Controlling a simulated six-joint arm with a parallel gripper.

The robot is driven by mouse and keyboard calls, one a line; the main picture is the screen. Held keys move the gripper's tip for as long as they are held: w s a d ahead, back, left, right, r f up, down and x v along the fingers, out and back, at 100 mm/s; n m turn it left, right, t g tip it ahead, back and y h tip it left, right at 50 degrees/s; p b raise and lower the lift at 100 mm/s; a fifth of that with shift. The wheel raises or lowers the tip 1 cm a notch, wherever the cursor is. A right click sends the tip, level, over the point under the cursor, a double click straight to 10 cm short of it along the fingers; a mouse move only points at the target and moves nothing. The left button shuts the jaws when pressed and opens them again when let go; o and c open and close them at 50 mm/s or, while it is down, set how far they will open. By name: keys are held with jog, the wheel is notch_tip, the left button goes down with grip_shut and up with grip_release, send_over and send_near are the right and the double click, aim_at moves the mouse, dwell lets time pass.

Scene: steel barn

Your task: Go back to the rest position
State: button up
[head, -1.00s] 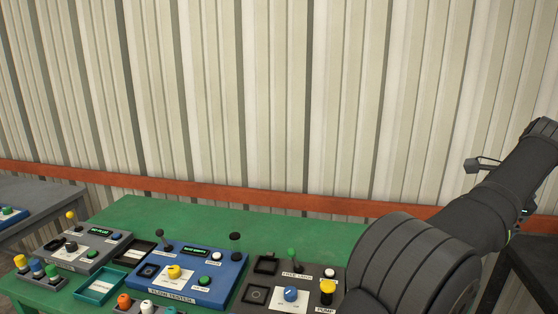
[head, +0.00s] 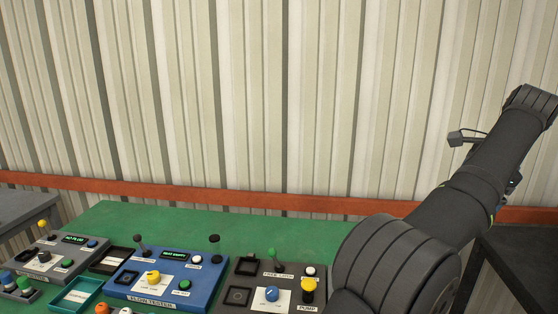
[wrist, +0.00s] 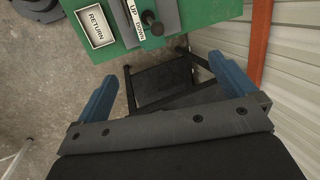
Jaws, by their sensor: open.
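My gripper (wrist: 170,88) shows in the wrist view with its two blue fingers spread wide and nothing between them. It is open and hangs over the black stand and the floor, beyond the edge of the green table (wrist: 215,12). In the head view my dark arm rises from the lower right toward the right edge. The gripper itself cannot be made out there.
The green table (head: 260,226) bears a blue flow tester (head: 168,272), a grey panel (head: 70,250) and a dark pump panel (head: 262,285). A tray marked RETURN (wrist: 95,25) lies near the table edge. A black stand (head: 515,255) is at right; a corrugated wall (head: 250,100) stands behind.

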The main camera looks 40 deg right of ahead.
jog(key=w+f+n, duration=0.2)
jog(key=f+n, duration=0.2)
jog(key=w+f+n, duration=0.2)
jog(key=f+n, duration=0.2)
jog(key=w+f+n+g+h, duration=0.1)
jog(key=w+f+n, duration=0.1)
jog(key=f+n, duration=0.3)
jog(key=shift+w+d, duration=0.2)
jog(key=shift+w, duration=0.15)
jog(key=w+a+r, duration=0.1)
jog(key=a+r, duration=0.2)
jog(key=r, duration=0.7)
dwell(0.9)
